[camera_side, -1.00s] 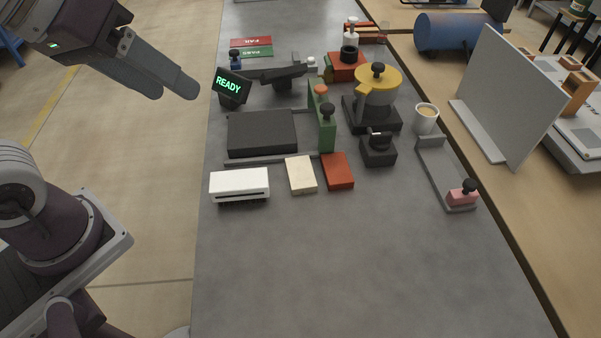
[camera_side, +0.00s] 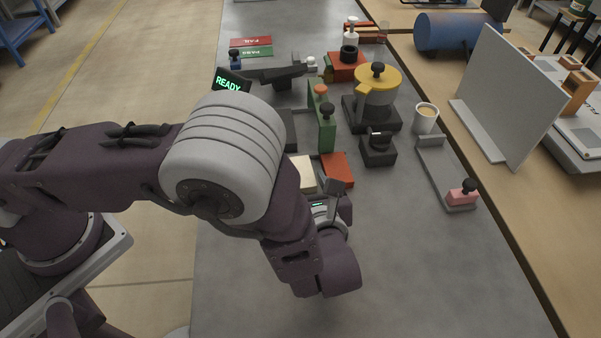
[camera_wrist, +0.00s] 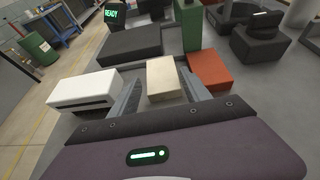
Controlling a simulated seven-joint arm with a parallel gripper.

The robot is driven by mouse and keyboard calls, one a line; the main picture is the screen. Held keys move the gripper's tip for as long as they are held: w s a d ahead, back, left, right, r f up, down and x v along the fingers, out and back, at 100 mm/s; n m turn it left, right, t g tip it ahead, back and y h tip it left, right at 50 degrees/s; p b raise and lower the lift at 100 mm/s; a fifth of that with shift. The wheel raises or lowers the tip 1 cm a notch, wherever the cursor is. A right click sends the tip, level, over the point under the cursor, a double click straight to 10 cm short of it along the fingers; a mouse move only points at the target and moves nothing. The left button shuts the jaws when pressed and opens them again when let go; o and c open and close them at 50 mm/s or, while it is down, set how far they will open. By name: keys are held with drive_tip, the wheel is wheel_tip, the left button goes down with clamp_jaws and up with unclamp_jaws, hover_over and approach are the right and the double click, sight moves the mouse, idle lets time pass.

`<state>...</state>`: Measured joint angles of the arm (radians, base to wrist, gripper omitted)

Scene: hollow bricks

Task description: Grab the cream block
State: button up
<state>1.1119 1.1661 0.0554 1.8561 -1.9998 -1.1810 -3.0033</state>
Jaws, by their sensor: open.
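The cream block (camera_wrist: 166,79) lies flat on the grey table in the wrist view, between a white box and a red block. In the side view the cream block (camera_side: 302,172) is partly hidden behind my arm. My gripper (camera_wrist: 160,97) is open in the wrist view, with one finger to the left of the cream block and the other toward its right side. Whether the fingers touch the block cannot be told. In the side view my wrist is over the table just in front of the blocks, and the fingers are mostly hidden.
The red block (camera_wrist: 208,70) lies close on the right of the cream block. The white box (camera_wrist: 84,90) stands on the left. A dark slab (camera_wrist: 130,45) and a green upright (camera_wrist: 190,28) are behind. The table front (camera_side: 430,270) is clear.

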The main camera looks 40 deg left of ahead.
sight(301, 170)
drive_tip(key=x, duration=0.4)
drive_tip(key=shift+w+a+f, duration=0.1)
drive_tip(key=shift+w+a, duration=0.05)
drive_tip(key=shift+w, duration=0.1)
clamp_jaws()
